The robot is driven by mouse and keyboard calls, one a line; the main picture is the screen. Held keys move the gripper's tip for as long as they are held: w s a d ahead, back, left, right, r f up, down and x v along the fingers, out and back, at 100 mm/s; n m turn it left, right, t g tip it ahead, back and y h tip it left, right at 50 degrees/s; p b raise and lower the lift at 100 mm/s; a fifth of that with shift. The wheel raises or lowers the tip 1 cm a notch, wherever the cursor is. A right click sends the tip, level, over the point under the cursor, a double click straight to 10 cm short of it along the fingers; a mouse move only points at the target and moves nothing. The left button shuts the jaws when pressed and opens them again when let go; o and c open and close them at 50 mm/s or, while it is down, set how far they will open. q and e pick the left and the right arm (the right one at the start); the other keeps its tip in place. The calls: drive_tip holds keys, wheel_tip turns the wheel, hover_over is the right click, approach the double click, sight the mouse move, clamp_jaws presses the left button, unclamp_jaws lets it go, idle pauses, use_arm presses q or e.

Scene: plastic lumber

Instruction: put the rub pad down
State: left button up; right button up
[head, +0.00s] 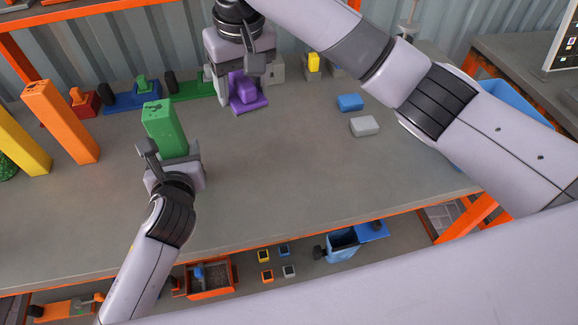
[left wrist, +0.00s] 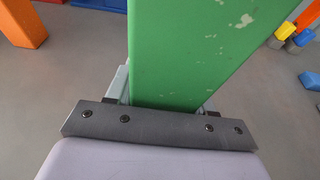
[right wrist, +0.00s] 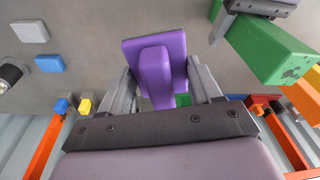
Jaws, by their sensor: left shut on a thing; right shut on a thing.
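The rub pad is a purple plate with a raised grip (head: 248,104), near the back middle of the table in the head view. My right gripper (head: 243,86) is shut on its raised grip from above. The right wrist view shows the pad (right wrist: 137,55) between the fingers. I cannot tell whether its underside touches the table. My left gripper (head: 168,160) is shut on a green plank (head: 164,124) with worn spots, standing tilted up from the jaws. The plank fills much of the left wrist view (left wrist: 200,50).
The grey table (head: 300,165) is clear in the middle. A blue block (head: 350,102) and a pale grey block (head: 365,126) lie to the right. An orange plank (head: 62,122) and a yellow plank (head: 22,145) stand at left. A blue tool (head: 130,98) sits at the back.

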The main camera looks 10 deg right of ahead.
drive_tip(key=s+d+f+m, duration=0.3)
drive_tip(key=s+d+f, duration=0.1)
drive_tip(key=d+f, duration=0.3)
hover_over(289, 169)
drive_tip(key=shift+h, duration=0.4)
wheel_tip(289, 169, down, 5)
drive_tip(key=shift+s+f, duration=0.1)
drive_tip(key=shift+s, duration=0.05)
drive_tip(key=shift+f, duration=2.75)
drive_tip(key=shift+f, duration=0.15)
drive_tip(key=o, duration=1.2)
drive_tip(key=shift+f, duration=0.1)
drive_tip(key=shift+s, duration=0.1)
wheel_tip(289, 169, up, 12)
drive_tip(key=s, duration=0.1)
drive_tip(key=shift+s+r, duration=0.2)
drive_tip(key=shift+s, duration=0.05)
